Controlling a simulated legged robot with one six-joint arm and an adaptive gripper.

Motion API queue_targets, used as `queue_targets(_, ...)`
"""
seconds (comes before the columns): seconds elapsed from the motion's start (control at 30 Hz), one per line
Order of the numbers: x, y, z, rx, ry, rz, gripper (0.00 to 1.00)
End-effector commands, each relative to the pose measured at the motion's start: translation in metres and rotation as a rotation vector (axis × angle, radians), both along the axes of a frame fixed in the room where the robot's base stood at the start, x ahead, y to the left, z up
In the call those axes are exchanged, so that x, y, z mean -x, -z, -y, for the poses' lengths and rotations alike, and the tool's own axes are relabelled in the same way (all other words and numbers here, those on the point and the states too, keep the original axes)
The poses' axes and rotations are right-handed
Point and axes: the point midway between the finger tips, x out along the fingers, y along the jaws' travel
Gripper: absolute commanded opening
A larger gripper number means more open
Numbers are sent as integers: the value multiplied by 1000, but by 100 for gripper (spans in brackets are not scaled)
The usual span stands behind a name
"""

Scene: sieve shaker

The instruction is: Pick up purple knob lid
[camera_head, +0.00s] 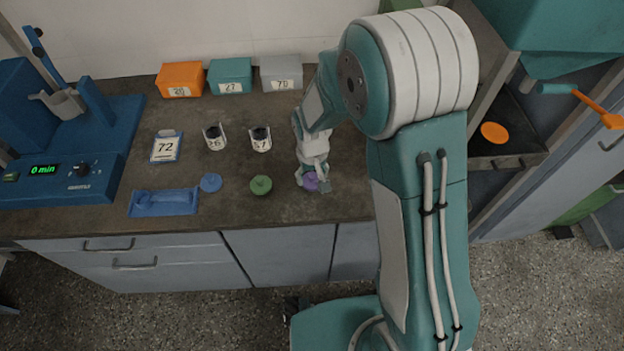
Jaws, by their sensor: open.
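The purple knob lid (310,182) lies on the dark countertop near its front edge, to the right of a green knob lid (261,185). My gripper (312,184) is open and points down over the purple lid, with a finger on either side of it. The fingers partly cover the lid. I cannot tell whether they touch it.
A blue lid (211,182) and a blue tray (164,202) lie to the left. Two labelled cups (214,143) (260,144) stand behind the lids. Orange (180,79), teal (230,76) and grey (281,72) boxes line the wall. A blue shaker machine (60,165) fills the left end.

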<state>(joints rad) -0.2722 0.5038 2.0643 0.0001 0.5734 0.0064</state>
Motion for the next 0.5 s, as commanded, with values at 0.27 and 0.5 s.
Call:
queue_targets(0.27, 0, 0, 0, 0, 0, -1, 11)
queue_targets(0.5, 1, 1, 0, 1, 0, -4, 6)
